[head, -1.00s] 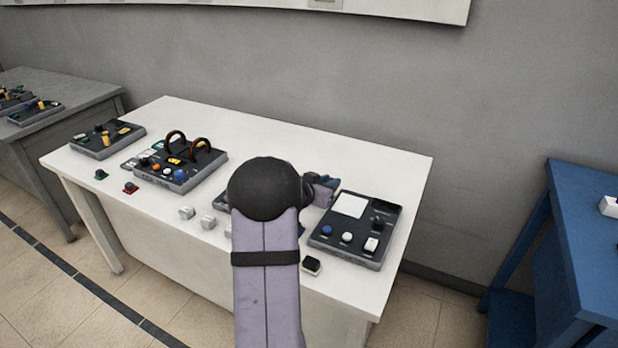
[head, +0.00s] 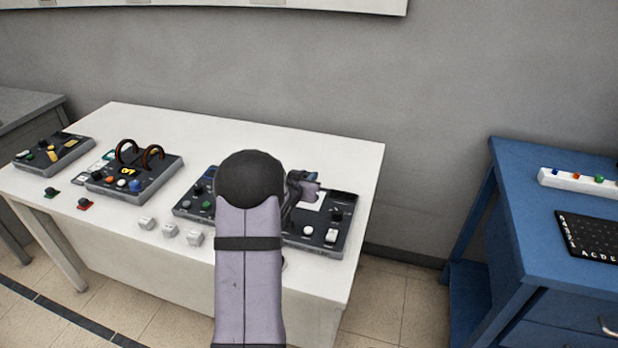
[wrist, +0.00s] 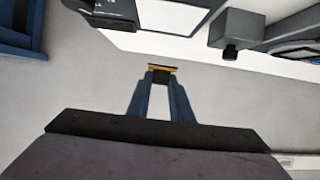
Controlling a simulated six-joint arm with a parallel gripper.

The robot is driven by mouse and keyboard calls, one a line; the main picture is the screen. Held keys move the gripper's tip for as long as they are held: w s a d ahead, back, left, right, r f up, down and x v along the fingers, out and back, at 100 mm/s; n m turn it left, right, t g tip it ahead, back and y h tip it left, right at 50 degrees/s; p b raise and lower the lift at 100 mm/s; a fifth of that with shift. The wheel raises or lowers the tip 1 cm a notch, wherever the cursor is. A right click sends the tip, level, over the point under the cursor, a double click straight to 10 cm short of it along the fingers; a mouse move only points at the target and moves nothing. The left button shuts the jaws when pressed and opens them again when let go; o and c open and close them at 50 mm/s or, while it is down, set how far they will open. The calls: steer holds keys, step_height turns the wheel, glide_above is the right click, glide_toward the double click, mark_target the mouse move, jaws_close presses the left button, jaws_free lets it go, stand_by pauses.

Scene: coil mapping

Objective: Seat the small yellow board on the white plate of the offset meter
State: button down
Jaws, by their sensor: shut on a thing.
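The small yellow board (wrist: 162,67) shows in the wrist view as a thin, edge-on yellow strip with a dark underside. My gripper (wrist: 162,75) is shut on it, with its blue fingers on either side. The white plate (wrist: 168,18) of the offset meter is ahead of the board in the wrist view, apart from it in the picture. In the head view the offset meter (head: 318,247) is at the table's right end, and my gripper (head: 309,178) is over or near the partly hidden white plate (head: 318,202). The board cannot be made out there.
The offset meter has a dark knob (head: 336,214) and a white switch (head: 331,236). Another dark panel (head: 190,208) lies left, partly behind my arm. Small white blocks (head: 170,230) stand along the front edge. A coil device (head: 130,180) is further left, a blue bench (head: 515,250) right.

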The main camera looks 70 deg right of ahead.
steer(key=shift+f, duration=0.15)
steer(key=shift+f+b, duration=2.3)
steer(key=shift+f, duration=0.35)
steer(key=shift+f+b, duration=0.35)
steer(key=shift+f, duration=0.15)
stand_by(0.5)
steer(key=c, duration=1)
jaws_free()
steer(key=shift+r, duration=0.15)
steer(key=shift+r+p, duration=2.9)
steer(key=shift+r, duration=0.45)
steer(key=shift+w+a, duration=0.1)
